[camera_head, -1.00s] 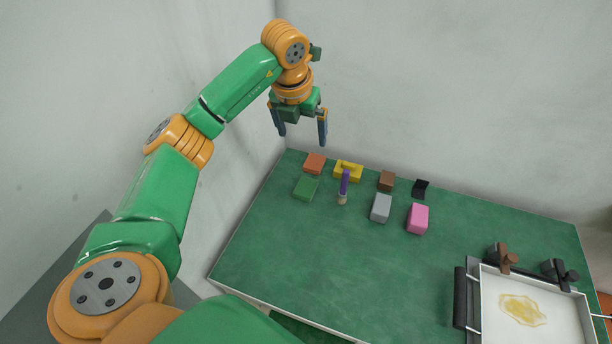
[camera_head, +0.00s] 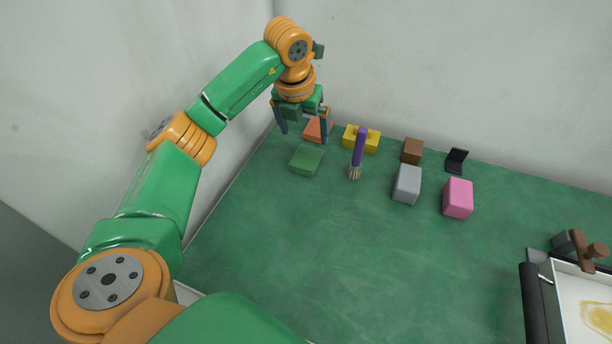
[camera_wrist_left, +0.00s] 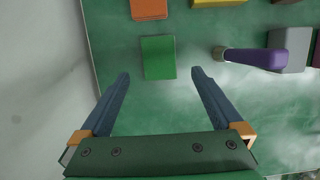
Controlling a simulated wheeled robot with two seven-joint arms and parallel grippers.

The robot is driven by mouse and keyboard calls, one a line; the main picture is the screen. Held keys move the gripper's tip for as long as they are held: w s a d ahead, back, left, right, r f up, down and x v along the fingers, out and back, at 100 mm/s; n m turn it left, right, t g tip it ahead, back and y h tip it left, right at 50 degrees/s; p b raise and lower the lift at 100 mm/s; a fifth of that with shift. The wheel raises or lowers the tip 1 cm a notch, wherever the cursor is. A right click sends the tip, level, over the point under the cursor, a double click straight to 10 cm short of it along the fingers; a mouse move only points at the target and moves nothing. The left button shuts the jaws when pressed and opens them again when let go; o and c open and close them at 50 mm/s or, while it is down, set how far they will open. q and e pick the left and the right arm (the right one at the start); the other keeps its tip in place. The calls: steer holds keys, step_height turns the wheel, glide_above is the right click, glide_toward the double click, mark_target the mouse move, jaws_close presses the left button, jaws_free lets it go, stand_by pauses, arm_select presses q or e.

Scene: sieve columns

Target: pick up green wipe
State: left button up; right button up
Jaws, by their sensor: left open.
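The green wipe (camera_head: 306,160) is a flat green block lying on the green table near its left edge. In the left wrist view the green wipe (camera_wrist_left: 158,57) lies just beyond and between the fingertips, not touching them. My left gripper (camera_head: 304,138) is open and empty, above the table at the back left corner; its two blue fingers also show spread apart in the left wrist view (camera_wrist_left: 160,75). My right gripper is not in view.
An orange block (camera_head: 317,130), a yellow block (camera_head: 370,143), a purple-handled brush (camera_head: 359,150), a brown block (camera_head: 412,151), a grey block (camera_head: 407,184), a pink block (camera_head: 458,198) and a black item (camera_head: 456,160) stand nearby. A white tray (camera_head: 567,290) is at the right. The front table is clear.

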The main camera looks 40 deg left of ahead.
mark_target(306, 157)
arm_select(q)
step_height(306, 157, down, 2)
steer(key=shift+f+b, duration=0.2)
steer(key=shift+b, duration=0.1)
steer(key=x, duration=0.6)
steer(key=shift+s+a+f+p, duration=0.1)
steer(key=shift+a+f+p, duration=0.05)
steer(key=shift+f+p, duration=0.2)
steer(key=shift+r, duration=0.1)
steer(key=c, duration=1.2)
step_height(306, 157, up, 10)
steer(key=shift+r+p, duration=0.1)
steer(key=shift+p, duration=0.25)
